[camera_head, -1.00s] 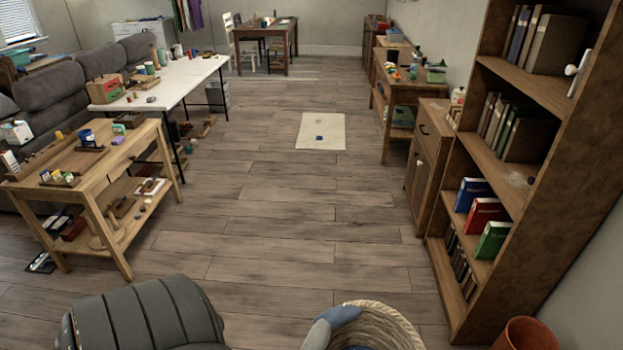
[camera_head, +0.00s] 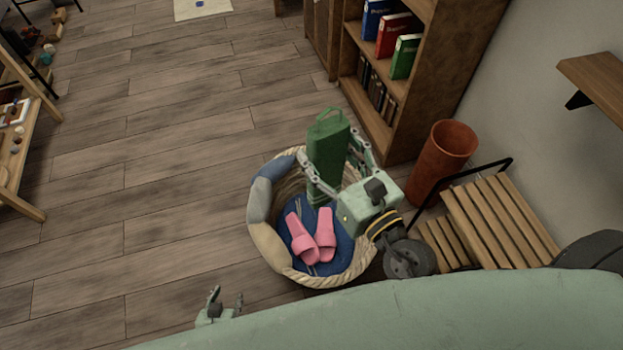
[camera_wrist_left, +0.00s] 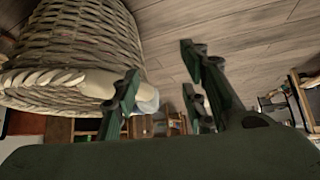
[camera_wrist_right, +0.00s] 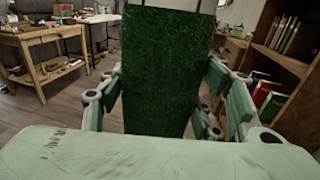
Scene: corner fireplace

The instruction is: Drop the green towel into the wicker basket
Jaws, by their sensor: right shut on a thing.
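The green towel (camera_head: 326,165) hangs upright between the fingers of my right gripper (camera_head: 329,147), which is shut on it. In the right wrist view the towel (camera_wrist_right: 160,75) fills the space between the fingers. The round wicker basket (camera_head: 328,279) stands on the floor, and the towel is over its far side in the head view. I cannot tell whether the towel's lower end touches anything inside. My left gripper (camera_head: 226,297) is empty and open, low and left of the basket. The left wrist view shows its spread fingers near the basket's woven side (camera_wrist_left: 85,40).
Pink slippers (camera_head: 313,237) lie on blue material in the basket, and grey-blue and beige cloth (camera_head: 262,205) drapes over its left rim. A terracotta pot (camera_head: 442,160), slatted wooden rack (camera_head: 492,225) and bookcase (camera_head: 372,112) stand to the right.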

